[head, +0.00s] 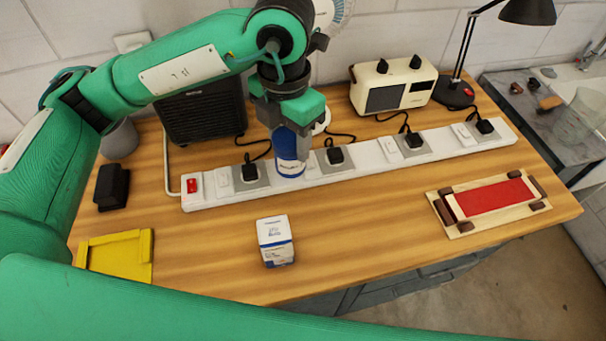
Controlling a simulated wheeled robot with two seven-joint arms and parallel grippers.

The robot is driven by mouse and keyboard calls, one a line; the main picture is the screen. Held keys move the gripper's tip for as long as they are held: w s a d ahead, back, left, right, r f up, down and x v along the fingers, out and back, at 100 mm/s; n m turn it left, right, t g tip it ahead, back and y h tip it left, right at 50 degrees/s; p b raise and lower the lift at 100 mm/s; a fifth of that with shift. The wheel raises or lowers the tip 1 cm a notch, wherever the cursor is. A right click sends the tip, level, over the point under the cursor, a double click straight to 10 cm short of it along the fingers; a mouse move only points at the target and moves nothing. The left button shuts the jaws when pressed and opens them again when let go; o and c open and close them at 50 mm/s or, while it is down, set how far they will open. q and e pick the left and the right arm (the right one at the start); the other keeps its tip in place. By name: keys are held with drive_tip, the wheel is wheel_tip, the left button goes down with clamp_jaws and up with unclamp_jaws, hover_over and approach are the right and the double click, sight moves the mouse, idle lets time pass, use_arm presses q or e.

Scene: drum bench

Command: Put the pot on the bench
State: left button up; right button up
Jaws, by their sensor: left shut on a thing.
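A blue pot (290,158) with a pale band near its lower end hangs upright under my left gripper (287,122). My left gripper points down and is shut on the pot's upper part, hiding its top. The pot appears over the white power strip on the wooden bench (370,240). I cannot tell whether its base touches the strip. My right gripper is not in view.
The long power strip (355,172) bears several black plugs. A small white-blue box (275,243) stands in front. A yellow tray (118,257), black block (112,187), cream radio (393,84), lamp (455,93) and red-topped board (490,198) surround clear wood front-centre.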

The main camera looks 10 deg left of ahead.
use_arm(q)
wheel_tip(320, 180, down, 17)
drive_tip(key=p, duration=0.4)
drive_tip(key=shift+s+f, duration=0.1)
drive_tip(key=shift+f, duration=0.05)
drive_tip(key=shift+f, duration=0.1)
drive_tip(key=shift+f, duration=0.1)
drive_tip(key=o, duration=1.1)
